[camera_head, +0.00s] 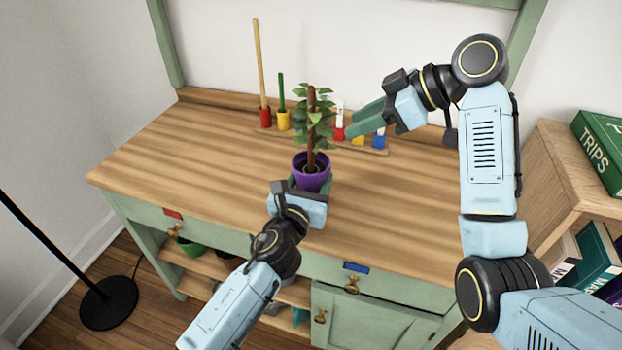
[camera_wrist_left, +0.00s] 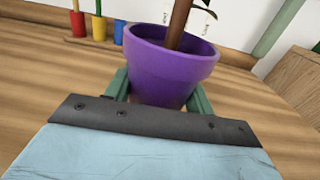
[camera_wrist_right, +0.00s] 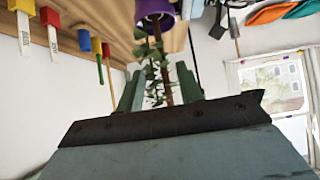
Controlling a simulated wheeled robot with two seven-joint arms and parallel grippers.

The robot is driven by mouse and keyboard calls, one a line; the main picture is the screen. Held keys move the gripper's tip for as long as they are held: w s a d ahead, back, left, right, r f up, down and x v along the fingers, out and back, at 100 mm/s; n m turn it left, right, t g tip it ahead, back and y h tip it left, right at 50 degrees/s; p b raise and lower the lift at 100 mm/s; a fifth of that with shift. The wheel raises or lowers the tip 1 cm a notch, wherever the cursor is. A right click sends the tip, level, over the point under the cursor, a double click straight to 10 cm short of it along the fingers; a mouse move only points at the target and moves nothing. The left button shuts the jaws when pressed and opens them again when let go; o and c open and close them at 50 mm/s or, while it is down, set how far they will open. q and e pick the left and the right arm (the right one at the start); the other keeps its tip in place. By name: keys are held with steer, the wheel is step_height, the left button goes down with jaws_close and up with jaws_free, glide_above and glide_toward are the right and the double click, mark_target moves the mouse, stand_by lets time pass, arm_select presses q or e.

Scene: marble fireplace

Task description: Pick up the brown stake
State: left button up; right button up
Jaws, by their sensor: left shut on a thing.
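The brown stake (camera_head: 311,130) stands upright among green leaves in a purple pot (camera_head: 311,178). In the left wrist view the stake's lower part (camera_wrist_left: 179,22) rises from the pot (camera_wrist_left: 170,70). My left gripper (camera_head: 311,188) is shut on the pot, with one finger on each side of it, low over the bench. My right gripper (camera_head: 350,120) is open, just right of the plant at the height of its leaves. In the right wrist view the stake (camera_wrist_right: 160,55) and leaves show beyond and between its fingers (camera_wrist_right: 158,85).
A red holder (camera_head: 265,118) with a tall tan stick and a yellow holder (camera_head: 283,121) with a green stick stand at the bench's back. Several labelled markers in coloured holders stand behind my right gripper. The wooden bench (camera_head: 170,165) is clear at left.

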steer(key=f+n+t+h, duration=0.1)
steer(key=a+f+n+t+h, duration=0.1)
steer(key=f+n+h, duration=0.1)
steer(key=a+f+n+t+h, duration=0.1)
steer(key=n, duration=0.1)
steer(key=shift+w+f+h, duration=0.25)
steer(key=shift+h, duration=0.05)
steer(key=n+t+h, duration=0.4)
steer(key=n+t, duration=0.8)
steer(key=n, duration=0.5)
glide_toward(311, 92)
steer(key=shift+w+a+r, duration=0.1)
steer(key=shift+w, duration=1.95)
steer(key=shift+w+a, duration=0.15)
steer(key=shift+w, duration=1.95)
jaws_close()
